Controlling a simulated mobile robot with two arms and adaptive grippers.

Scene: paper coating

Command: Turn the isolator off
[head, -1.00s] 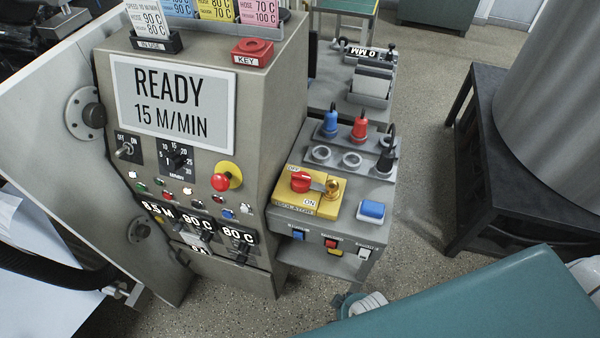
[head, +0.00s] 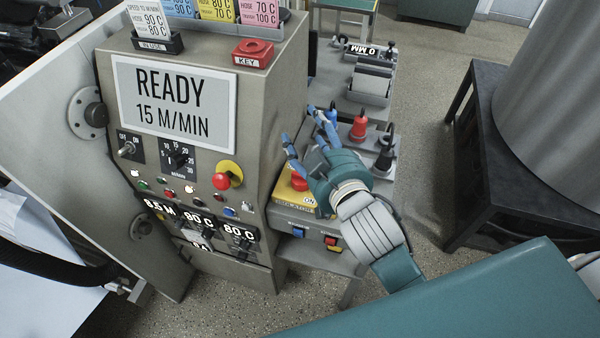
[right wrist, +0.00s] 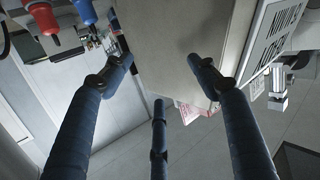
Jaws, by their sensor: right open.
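The isolator is a yellow box (head: 290,194) with a red rotary handle (head: 300,183) on the side shelf of the grey machine. In the head view, my right gripper (head: 308,135) is over the isolator, with its blue fingers spread and empty. The hand hides much of the box's top, including most of the handle; part of the ON label shows beside it. In the right wrist view, the three fingers (right wrist: 160,100) are apart with nothing between them. My left gripper is in neither view.
A machine panel (head: 175,105) reading READY stands left of the hand, with a red stop button (head: 222,181) close by. Blue and red plugs (head: 359,128) stand just behind the hand. A dark stand (head: 485,170) is at the right, with open floor between.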

